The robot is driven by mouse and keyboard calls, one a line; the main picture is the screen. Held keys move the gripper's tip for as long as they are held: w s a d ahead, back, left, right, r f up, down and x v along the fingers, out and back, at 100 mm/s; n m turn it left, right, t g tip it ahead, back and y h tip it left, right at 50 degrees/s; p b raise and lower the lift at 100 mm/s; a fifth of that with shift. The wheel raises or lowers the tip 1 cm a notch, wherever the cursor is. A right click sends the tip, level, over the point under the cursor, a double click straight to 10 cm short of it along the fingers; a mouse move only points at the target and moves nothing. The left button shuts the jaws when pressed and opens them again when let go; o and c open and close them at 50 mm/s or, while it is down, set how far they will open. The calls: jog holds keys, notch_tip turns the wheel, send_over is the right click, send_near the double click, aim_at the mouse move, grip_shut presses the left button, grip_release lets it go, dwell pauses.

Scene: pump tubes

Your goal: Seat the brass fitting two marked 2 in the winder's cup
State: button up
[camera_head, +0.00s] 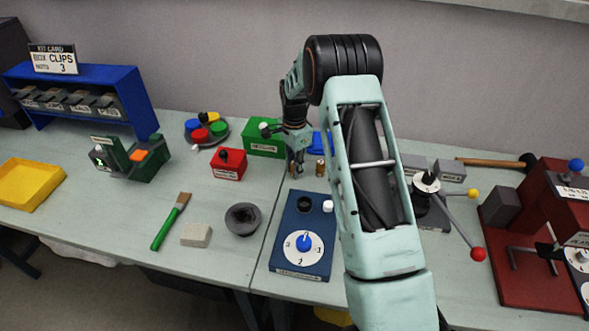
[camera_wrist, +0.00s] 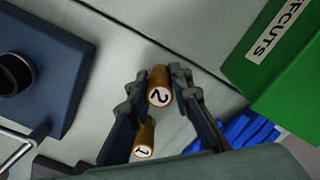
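Brass fitting two (camera_wrist: 160,88) shows its "2" end face in the wrist view. It sits between the fingertips of my gripper (camera_wrist: 158,76), which look closed on its sides. In the head view my gripper (camera_head: 296,168) is behind the blue winder box (camera_head: 289,226), and the held fitting is hard to make out there. The winder's dark round cup (camera_head: 304,205) is on the box's far part, in front of my gripper. The cup also shows in the wrist view (camera_wrist: 14,76), apart from the fitting, and looks empty.
Another brass fitting, marked 1 (camera_wrist: 143,140), stands close by; a brass fitting also shows right of my gripper in the head view (camera_head: 320,168). A white knob (camera_head: 328,206) is beside the cup. A green box (camera_head: 264,138) and red box (camera_head: 229,164) are left of my gripper.

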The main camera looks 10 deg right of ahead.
grip_shut()
